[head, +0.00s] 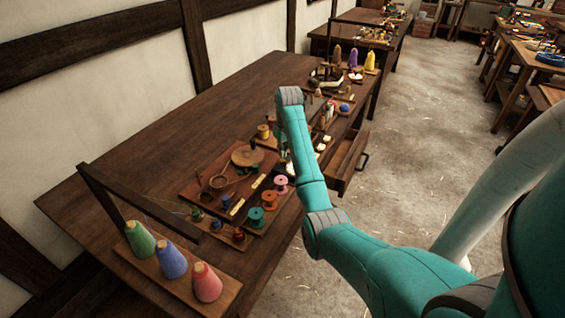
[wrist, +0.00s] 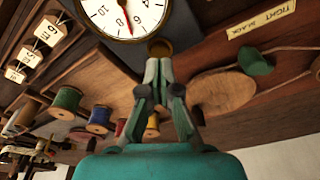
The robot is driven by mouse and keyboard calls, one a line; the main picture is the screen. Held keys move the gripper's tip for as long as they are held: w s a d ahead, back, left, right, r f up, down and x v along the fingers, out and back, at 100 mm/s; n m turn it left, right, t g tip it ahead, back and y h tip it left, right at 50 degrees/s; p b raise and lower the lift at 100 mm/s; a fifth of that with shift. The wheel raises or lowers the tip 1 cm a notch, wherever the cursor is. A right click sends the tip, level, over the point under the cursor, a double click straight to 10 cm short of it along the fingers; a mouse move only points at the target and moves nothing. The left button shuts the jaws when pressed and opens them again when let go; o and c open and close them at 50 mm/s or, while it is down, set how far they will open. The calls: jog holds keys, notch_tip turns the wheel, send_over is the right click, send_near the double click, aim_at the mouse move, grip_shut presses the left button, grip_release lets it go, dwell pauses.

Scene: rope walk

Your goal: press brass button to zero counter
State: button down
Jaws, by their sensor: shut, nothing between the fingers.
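In the wrist view, the counter is a white round dial (wrist: 122,14) with black numerals and a red hand, cut off by the top edge. The brass button (wrist: 160,47) is a small round brass piece just below the dial's rim. My gripper (wrist: 160,62) is shut and empty, its fingertips at the button's lower edge in the picture. I cannot tell whether they touch it. In the head view my arm reaches over the bench and hides the button and most of the gripper.
The long dark bench (head: 120,170) holds several spools, such as an orange one (head: 270,198), and a round wooden disc (head: 247,155). Coloured cones (head: 171,259) stand at its near end. A drawer (head: 346,160) stands open at the right.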

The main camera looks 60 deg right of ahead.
jog(key=shift+f, duration=1.2)
dwell(0.4)
jog(key=shift+r, duration=3.45)
